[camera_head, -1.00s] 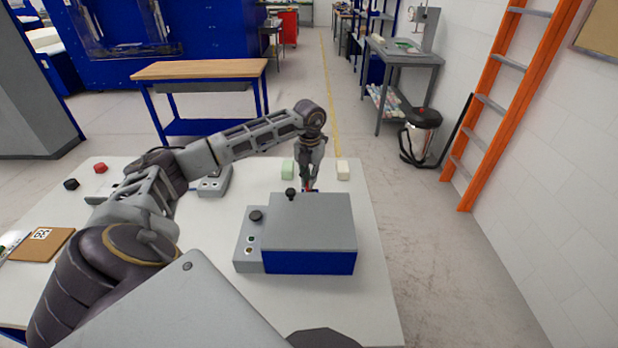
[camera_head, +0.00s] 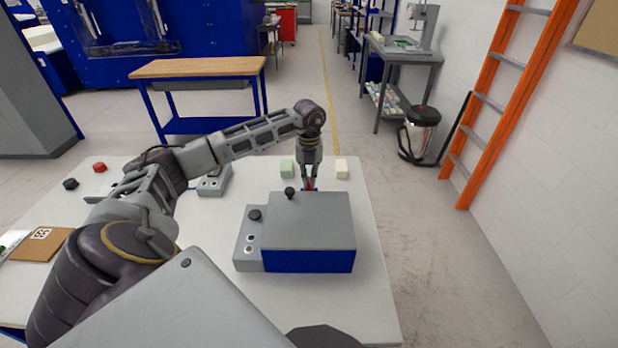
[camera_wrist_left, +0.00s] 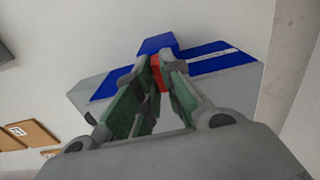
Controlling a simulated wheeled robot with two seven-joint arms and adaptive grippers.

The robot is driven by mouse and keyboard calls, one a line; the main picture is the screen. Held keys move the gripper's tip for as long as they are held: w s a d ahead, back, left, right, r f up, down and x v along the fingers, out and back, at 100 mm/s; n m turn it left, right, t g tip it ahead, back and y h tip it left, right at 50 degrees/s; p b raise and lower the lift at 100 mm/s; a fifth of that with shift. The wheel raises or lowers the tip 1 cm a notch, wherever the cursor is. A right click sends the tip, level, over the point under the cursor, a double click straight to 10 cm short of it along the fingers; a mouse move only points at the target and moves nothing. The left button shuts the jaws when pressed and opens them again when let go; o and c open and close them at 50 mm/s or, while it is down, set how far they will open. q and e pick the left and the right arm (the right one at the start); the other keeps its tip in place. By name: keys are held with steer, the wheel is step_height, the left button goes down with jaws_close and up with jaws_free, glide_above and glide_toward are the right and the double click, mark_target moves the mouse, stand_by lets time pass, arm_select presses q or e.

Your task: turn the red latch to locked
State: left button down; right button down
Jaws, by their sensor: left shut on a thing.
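The grey and blue box (camera_head: 309,222) stands on the white table. The red latch (camera_wrist_left: 156,73) is on its far side, between my left fingers in the left wrist view. In the head view, only a small bit of red shows at the box's far edge. My left gripper (camera_head: 309,186) points down behind the box and is shut on the latch; it also shows in the left wrist view (camera_wrist_left: 159,68). The fingers and the box hide most of the latch, so its exact angle cannot be told. My right gripper is not in view.
A small grey control box (camera_head: 214,182) stands to the left. A black knob (camera_head: 290,193) rises from the box. The table (camera_head: 372,290) is clear to the right.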

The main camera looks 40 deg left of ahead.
mark_target(309, 179)
arm_select(q)
steer(key=c, duration=1.5)
jaws_free()
steer(key=shift+c, duration=0.2)
step_height(309, 179, up, 12)
